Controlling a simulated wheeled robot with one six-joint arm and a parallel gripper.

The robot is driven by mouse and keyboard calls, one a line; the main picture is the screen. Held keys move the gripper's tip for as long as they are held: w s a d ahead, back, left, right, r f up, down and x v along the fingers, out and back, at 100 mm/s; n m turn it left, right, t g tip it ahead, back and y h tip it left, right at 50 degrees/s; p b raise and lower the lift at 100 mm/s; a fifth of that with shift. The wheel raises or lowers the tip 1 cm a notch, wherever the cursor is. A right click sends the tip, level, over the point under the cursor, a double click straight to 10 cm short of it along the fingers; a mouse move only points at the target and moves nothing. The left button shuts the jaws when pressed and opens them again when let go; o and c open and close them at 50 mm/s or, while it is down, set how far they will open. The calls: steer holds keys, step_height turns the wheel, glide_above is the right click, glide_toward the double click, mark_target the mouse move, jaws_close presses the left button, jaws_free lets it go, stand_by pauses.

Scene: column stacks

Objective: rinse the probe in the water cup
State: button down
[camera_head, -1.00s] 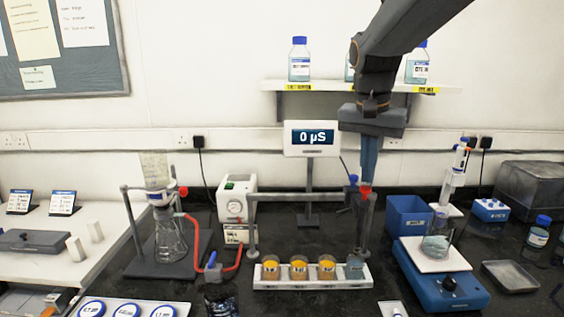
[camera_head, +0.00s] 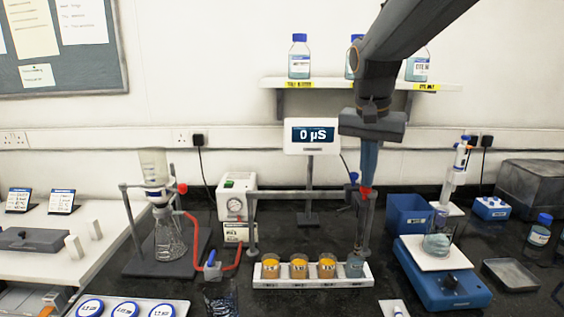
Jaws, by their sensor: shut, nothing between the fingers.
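The water cup (camera_head: 355,267) is the bluish-grey cup at the right end of a white rack, beside amber cups. The probe (camera_head: 360,232) looks like a thin dark rod upright above that cup, close to a stand post; whether its tip is inside the cup is unclear. My gripper (camera_head: 367,187) points down above the cup, at the height of the stand's crossbar. Its blue fingers are shut with nothing between them, and red shows at their lower end. Whether they touch the probe or its holder is unclear.
Amber cups (camera_head: 299,268) share the rack. A meter (camera_head: 312,136) reads 0 µS behind. A blue bin (camera_head: 409,215) and a blue stirrer (camera_head: 443,283) with a beaker stand close on the right. A flask (camera_head: 168,238) with red tubing stands left. A shelf with bottles is above.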

mark_target(365, 194)
steer(key=shift+f+b, duration=1.1)
steer(key=shift+f, duration=1.25)
steer(key=shift+r+p, duration=3.15)
steer(key=shift+r, duration=0.45)
steer(key=shift+f, duration=0.15)
steer(key=shift+s+f+n+g+y+b, duration=0.15)
steer(key=shift+s+f+n+b, duration=0.8)
steer(key=shift+s+f, duration=2.5)
steer(key=shift+s+f+n+g+y+b, duration=0.15)
steer(key=shift+s+f+n+b, duration=0.75)
steer(key=shift+s+f, duration=2.5)
steer(key=shift+s+f+n+y+b, duration=0.2)
steer(key=shift+s+f+n+b, duration=0.85)
steer(key=shift+f, duration=4.15)
steer(key=shift+s+p, duration=0.4)
steer(key=shift+s, duration=0.2)
